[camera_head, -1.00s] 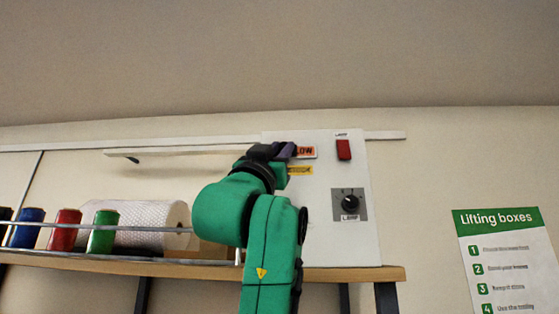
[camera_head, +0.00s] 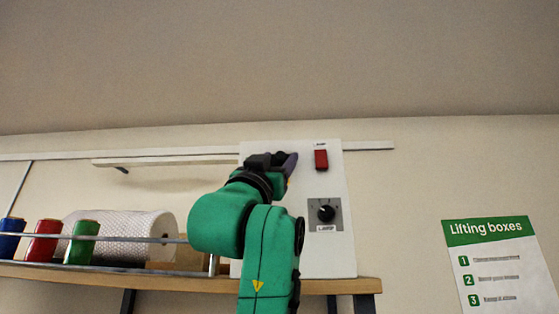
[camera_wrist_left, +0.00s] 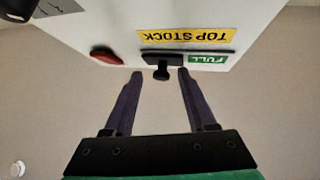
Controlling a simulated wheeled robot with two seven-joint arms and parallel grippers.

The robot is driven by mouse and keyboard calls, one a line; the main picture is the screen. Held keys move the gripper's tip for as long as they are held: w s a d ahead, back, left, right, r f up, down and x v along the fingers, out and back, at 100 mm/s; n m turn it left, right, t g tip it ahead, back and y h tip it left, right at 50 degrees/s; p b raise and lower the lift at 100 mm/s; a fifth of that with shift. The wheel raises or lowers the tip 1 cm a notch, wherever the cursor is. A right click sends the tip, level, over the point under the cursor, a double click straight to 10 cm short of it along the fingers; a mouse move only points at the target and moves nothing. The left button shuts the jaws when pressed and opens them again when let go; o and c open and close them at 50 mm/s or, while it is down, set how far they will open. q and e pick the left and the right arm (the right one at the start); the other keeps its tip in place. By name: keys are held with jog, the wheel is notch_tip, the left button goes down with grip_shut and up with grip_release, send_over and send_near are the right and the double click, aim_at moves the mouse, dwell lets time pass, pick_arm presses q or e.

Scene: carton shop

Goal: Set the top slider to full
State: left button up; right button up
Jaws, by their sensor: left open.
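The top slider shows in the left wrist view as a black knob (camera_wrist_left: 162,71) on a short dark mount, under the yellow TOP STOCK label (camera_wrist_left: 187,36), which appears upside down. The green FULL label (camera_wrist_left: 207,59) is just right of the knob there. My left gripper (camera_wrist_left: 160,75) is open, its two purple fingers either side of the knob with gaps showing; I cannot tell whether the tips reach past it. In the head view my left gripper (camera_head: 288,163) is at the panel's upper left and hides the slider and its labels. My right gripper is not in view.
The white panel (camera_head: 315,255) also carries a red switch (camera_head: 321,159) and a lamp dial (camera_head: 326,212), both right of my gripper. A wooden shelf (camera_head: 330,286) runs below, with coloured spools and a white roll (camera_head: 150,225) at the left. A rail (camera_head: 368,146) runs behind the panel.

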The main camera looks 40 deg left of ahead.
pick_arm(q)
jog(key=b+v, duration=0.9)
jog(key=v, duration=0.5)
jog(key=shift+f, duration=0.3)
jog(key=shift+d, duration=0.15)
